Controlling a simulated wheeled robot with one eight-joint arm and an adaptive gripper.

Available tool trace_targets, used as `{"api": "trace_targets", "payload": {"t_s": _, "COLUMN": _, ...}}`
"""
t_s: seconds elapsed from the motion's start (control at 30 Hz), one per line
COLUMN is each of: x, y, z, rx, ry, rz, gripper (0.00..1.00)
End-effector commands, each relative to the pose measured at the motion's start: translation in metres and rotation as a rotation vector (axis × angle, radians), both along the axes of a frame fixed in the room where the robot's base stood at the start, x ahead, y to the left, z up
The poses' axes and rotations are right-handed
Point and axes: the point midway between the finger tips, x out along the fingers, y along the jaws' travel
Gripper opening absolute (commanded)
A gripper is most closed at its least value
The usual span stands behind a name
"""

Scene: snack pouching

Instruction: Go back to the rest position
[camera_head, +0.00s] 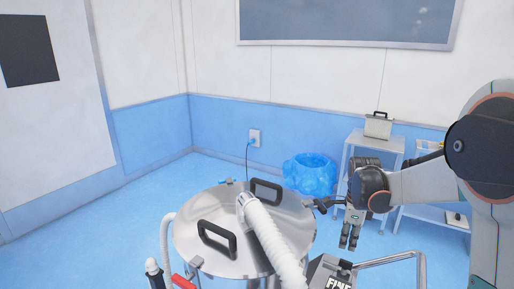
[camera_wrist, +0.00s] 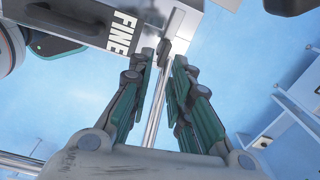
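My gripper (camera_head: 349,240) hangs fingers down at the end of my arm in the head view, right of the round steel vessel and in front of the shelf unit. In the wrist view my gripper (camera_wrist: 167,62) shows two teal-padded fingers with a gap between their tips. No item is clearly held between them. A metal rail (camera_wrist: 155,122) shows through the gap; its distance from the fingers is hard to tell.
A steel vessel (camera_head: 190,245) with black handles and a white hose (camera_head: 272,240) stands in front. A box marked FINE (camera_head: 338,283) is at the bottom. A blue bagged bin (camera_head: 310,174) and a shelf unit (camera_head: 376,142) stand behind. Blue floor is open at left.

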Motion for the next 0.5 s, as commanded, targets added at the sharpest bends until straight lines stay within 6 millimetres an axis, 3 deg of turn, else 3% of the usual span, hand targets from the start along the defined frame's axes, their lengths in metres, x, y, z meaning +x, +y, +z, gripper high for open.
{"api": "trace_targets", "payload": {"t_s": 0.2, "x": -0.037, "y": 0.025, "z": 0.049, "rx": -0.042, "ry": -0.085, "rz": 0.318, "gripper": 0.18}}
{"api": "trace_targets", "payload": {"t_s": 0.5, "x": -0.094, "y": 0.055, "z": 0.095, "rx": -0.137, "ry": -0.192, "rz": 0.756, "gripper": 0.18}}
